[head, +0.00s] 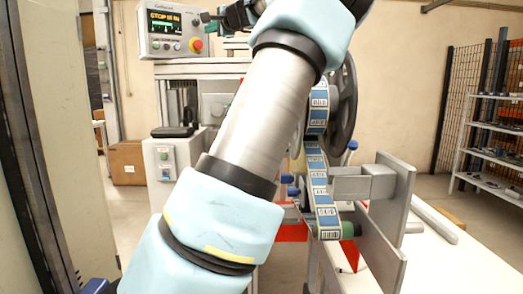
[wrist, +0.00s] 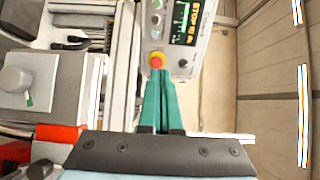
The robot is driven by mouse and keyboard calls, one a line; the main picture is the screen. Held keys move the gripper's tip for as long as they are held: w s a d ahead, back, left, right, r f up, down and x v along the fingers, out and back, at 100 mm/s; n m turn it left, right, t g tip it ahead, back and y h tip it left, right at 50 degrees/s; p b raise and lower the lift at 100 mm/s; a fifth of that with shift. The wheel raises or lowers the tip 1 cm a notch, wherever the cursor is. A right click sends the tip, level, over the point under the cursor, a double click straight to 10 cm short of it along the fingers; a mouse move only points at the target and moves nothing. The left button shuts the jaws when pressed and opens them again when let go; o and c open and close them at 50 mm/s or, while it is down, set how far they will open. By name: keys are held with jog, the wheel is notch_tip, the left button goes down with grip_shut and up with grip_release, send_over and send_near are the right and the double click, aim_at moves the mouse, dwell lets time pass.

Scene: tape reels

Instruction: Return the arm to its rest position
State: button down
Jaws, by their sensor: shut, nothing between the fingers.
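My arm rises through the middle of the head view, from the lower left to the top centre. My gripper (wrist: 158,78) shows in the wrist view as two green fingers closed together, with nothing between them. In that view its tips overlap the lower edge of the control panel (wrist: 184,45), close to the red button (wrist: 156,60); I cannot tell whether they touch. In the head view my gripper (head: 208,17) is small and partly hidden at the top, just right of the control panel (head: 172,46) with its lit display.
A labelled tape (head: 320,190) hangs from a dark reel (head: 347,95), partly behind my arm. Upright metal plates (head: 387,225) stand right of it. A cardboard box (head: 126,162) is at the left, and a shelf rack (head: 490,140) stands at the far right.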

jog(key=s+a+f+n+g+h, duration=0.1)
jog(key=a+f+n+g, duration=0.15)
jog(key=f, duration=0.65)
jog(key=a+f+n+g+h, duration=0.1)
jog(key=a+f, duration=0.3)
jog(key=f, duration=0.5)
jog(key=s+f+n+g+h, duration=0.1)
jog(key=s+f+g+h, duration=0.15)
jog(key=f, duration=0.55)
jog(key=s+f+n+g+h, duration=0.1)
jog(key=s+f, duration=0.3)
jog(key=f, duration=0.4)
jog(key=s+d+f+n+g+h, duration=0.1)
jog(key=s+d+f+g+h, duration=0.1)
jog(key=s+d+f, duration=0.3)
jog(key=s+d+f+n+g+h, duration=0.1)
jog(key=s+d+f, duration=0.4)
jog(key=s, duration=0.9)
jog(key=s+d+f+n+g+h, duration=0.1)
jog(key=s+d+f+g+h, duration=0.1)
jog(key=s+d+f, duration=0.4)
jog(key=s+f, duration=0.1)
jog(key=s, duration=0.3)
jog(key=shift+s+f+n+g+h, duration=0.2)
jog(key=shift+f+n+g+h, duration=0.1)
jog(key=shift+f+n+h, duration=0.1)
